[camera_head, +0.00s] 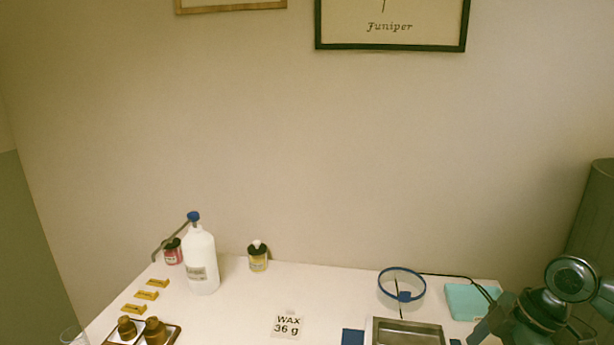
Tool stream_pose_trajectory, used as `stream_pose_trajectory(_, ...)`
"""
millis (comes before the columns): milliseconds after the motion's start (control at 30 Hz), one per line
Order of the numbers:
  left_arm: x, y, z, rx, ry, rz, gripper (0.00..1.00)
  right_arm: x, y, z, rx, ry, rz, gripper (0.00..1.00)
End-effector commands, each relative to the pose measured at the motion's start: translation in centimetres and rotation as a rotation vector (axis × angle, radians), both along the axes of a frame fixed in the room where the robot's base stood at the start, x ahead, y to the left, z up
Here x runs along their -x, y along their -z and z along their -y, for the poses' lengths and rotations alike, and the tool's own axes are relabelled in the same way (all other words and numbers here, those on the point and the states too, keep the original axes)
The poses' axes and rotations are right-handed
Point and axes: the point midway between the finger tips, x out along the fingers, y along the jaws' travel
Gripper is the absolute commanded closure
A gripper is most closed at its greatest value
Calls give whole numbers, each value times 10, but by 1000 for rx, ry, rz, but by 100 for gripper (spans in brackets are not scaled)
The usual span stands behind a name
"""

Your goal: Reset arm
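My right arm shows at the lower right edge, bent over the right end of the white table (350,285). Its front end, where the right gripper (482,333) seems to be, is low at the bottom edge, beside a metal tray (442,329). Its fingers are too unclear to tell open from shut. My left arm and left gripper are not in view.
At left stand a white wash bottle (201,262), a pink-labelled jar (173,251), yellow blocks (146,295) and brown bottles (155,331). A yellow jar (258,259), a "WAX 36 g" card (288,326), a blue ring (402,284) and a teal pad (466,302) also show.

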Motion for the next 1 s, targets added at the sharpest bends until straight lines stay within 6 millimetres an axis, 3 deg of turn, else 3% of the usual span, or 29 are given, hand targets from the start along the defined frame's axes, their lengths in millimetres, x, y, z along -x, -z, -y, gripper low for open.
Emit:
stream_pose_trajectory(100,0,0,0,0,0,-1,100,13,34,-34,12,-19,-20,15)
stream_pose_trajectory(333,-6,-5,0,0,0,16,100,44,86,-94,18,34,-14,15)
stream_pose_trajectory(500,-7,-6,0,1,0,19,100,78,115,-139,-14,220,3,15)
stream_pose_trajectory(567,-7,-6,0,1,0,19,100,90,120,-148,-24,329,6,15)
stream_pose_trajectory(767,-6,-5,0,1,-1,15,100,125,129,-144,-15,693,-8,15)
stream_pose_trajectory(1000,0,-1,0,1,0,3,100,172,133,-112,66,1091,-47,15)
